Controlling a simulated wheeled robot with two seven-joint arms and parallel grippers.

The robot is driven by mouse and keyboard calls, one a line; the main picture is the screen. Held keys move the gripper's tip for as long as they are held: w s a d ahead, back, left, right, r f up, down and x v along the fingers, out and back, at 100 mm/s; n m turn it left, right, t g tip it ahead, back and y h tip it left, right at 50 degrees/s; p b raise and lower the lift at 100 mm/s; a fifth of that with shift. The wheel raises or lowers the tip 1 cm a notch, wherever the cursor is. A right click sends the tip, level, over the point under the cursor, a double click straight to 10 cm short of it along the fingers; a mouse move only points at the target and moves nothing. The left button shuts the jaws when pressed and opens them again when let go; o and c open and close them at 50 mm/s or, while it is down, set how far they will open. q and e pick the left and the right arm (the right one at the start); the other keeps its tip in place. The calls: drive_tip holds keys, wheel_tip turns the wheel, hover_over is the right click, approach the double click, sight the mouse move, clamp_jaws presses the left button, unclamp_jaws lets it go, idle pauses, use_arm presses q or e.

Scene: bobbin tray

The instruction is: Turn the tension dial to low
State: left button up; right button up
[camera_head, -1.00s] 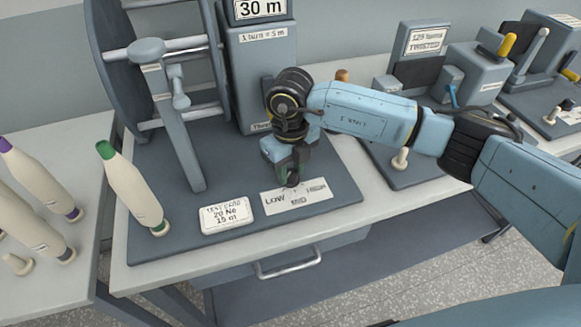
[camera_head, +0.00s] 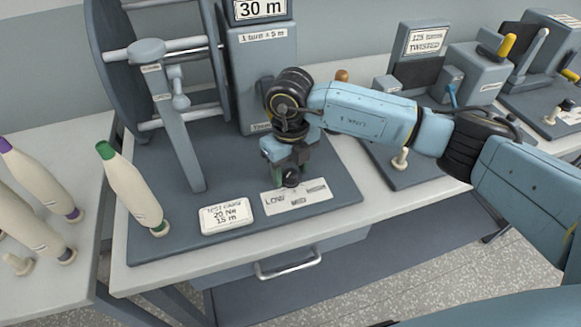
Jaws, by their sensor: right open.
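The tension dial (camera_head: 291,180) is a small dark knob behind a white label plate (camera_head: 297,197) on the grey machine base. The plate reads LOW at its left; the rest of its lettering is hard to read. My right gripper (camera_head: 287,172) points down over the dial, with its fingers around or just above it. Its jaws are open, and I cannot tell whether they touch the dial. The dial's pointer direction cannot be made out. My left gripper is not in view.
A white test card (camera_head: 227,215) lies left of the label plate. A green-tipped bobbin (camera_head: 131,187) stands further left. The reel's upright arm (camera_head: 178,120) and the display box (camera_head: 262,75) rise behind. A drawer handle (camera_head: 288,263) is below the table edge.

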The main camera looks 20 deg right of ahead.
sight(290, 172)
wheel_tip(290, 172, up, 13)
drive_tip(key=shift+r, duration=0.2)
idle(0.3)
idle(0.3)
